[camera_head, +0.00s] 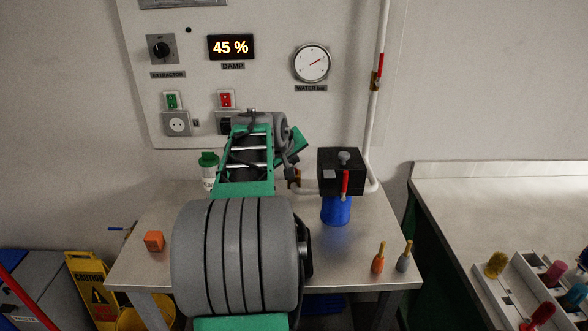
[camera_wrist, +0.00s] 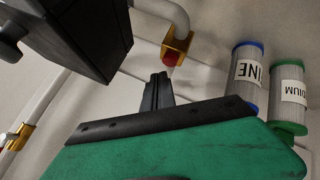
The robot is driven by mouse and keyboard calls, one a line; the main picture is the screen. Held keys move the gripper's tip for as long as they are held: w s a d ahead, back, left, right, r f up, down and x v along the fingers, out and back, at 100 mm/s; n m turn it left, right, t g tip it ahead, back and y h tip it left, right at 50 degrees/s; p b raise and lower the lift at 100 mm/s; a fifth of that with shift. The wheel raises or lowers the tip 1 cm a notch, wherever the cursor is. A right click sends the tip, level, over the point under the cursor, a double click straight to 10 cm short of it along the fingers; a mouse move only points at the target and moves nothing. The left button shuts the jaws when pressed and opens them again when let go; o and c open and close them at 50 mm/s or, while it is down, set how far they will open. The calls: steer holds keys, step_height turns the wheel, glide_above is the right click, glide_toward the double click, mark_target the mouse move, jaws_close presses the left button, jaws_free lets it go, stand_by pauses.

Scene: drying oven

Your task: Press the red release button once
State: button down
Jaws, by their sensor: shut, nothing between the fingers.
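My gripper (camera_wrist: 158,78) shows in the wrist view with its dark fingers shut and empty. Just beyond the fingertips is a small red part (camera_wrist: 171,59) on a brass fitting (camera_wrist: 178,43) of the white pipe; I cannot tell whether it is the release button or whether the fingers touch it. In the head view my gripper is largely hidden by my arm, near the brass fitting (camera_head: 295,178) left of the black filter head (camera_head: 341,166). A red handle (camera_head: 345,184) is at the filter head's front, above its blue bowl (camera_head: 336,210). A red switch (camera_head: 226,99) is on the wall panel.
Two labelled containers, blue-rimmed (camera_wrist: 241,77) and green-rimmed (camera_wrist: 288,92), stand near my gripper. An orange block (camera_head: 154,241) and two small bottles (camera_head: 378,260) are on the table.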

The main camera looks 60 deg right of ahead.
step_height(320, 180, up, 5)
steer(key=p, duration=0.3)
stand_by(0.6)
steer(key=w+a+f+n+t+y, duration=0.1)
steer(key=w+a, duration=0.4)
steer(key=a, duration=0.4)
steer(key=w+a+f+n+t+y, duration=0.1)
steer(key=w+a+f+y, duration=0.1)
steer(key=w+a, duration=0.5)
steer(key=w+a+f+n+t+y, duration=0.1)
steer(key=w+a, duration=0.1)
steer(key=a, duration=0.9)
steer(key=s+a+f+n+y, duration=0.1)
steer(key=s+a+f, duration=0.1)
steer(key=a, duration=0.7)
steer(key=s+a+f+n+y+p, duration=0.1)
steer(key=s+a+f+n+y, duration=0.1)
steer(key=a, duration=0.8)
steer(key=s+a+f+n+g+y, duration=0.1)
steer(key=s+a+f, duration=0.3)
steer(key=a, duration=0.5)
steer(key=shift+a+y, duration=0.3)
steer(key=shift+y, duration=0.2)
steer(key=shift+f, duration=0.1)
